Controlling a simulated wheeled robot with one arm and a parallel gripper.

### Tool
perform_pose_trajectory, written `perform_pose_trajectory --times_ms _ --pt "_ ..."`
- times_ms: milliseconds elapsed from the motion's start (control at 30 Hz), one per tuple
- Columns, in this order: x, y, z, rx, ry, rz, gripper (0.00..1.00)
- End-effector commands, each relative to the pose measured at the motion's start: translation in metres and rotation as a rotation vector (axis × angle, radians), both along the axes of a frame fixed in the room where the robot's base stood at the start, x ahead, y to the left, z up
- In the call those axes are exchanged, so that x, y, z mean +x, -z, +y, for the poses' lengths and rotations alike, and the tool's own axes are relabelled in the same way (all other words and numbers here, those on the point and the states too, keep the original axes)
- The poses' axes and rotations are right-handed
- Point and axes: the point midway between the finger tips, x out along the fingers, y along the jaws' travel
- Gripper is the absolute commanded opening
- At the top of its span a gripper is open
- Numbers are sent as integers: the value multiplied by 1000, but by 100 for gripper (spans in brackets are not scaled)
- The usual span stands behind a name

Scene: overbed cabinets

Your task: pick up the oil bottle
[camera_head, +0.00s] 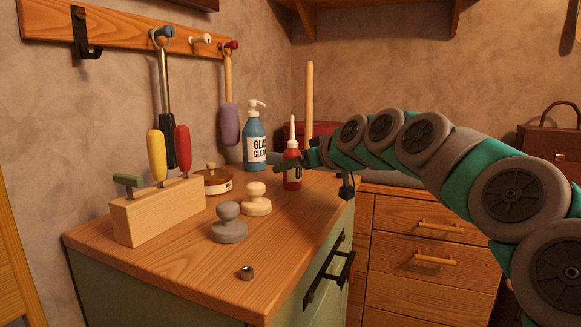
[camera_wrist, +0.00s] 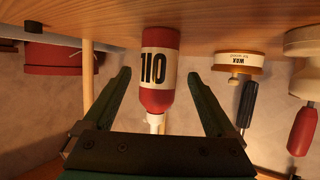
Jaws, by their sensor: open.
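The oil bottle (camera_head: 292,178) is red with a white label and a thin pale-tipped nozzle. It stands upright on the wooden cabinet top (camera_head: 180,268), near the right edge. In the wrist view the scene is upside down, and the bottle (camera_wrist: 158,92) shows in the middle with its label facing me. My gripper (camera_wrist: 156,74) is open, one finger on each side of the bottle, with a visible gap on both sides. In the head view my gripper (camera_head: 288,162) is at the bottle's upper body, and its fingers partly overlap the bottle there.
A blue glass cleaner bottle (camera_head: 254,140) stands just behind and left. A round tin (camera_head: 216,182), two knobs (camera_head: 256,199) (camera_head: 229,225) and a wooden block with tools (camera_head: 160,212) stand further left. A small nut (camera_head: 246,273) lies in front. An upright wooden rod (camera_head: 309,105) is behind.

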Motion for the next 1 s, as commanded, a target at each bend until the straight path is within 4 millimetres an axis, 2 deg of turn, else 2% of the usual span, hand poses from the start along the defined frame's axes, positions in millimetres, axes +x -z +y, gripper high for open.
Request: perform_pose_trajectory --times_ms 400,667,1000 --pt "35 18 27 -1 -2 3 91" --pt "37 19 28 -1 -1 2 90" --pt "37 19 27 -1 -1 2 52"
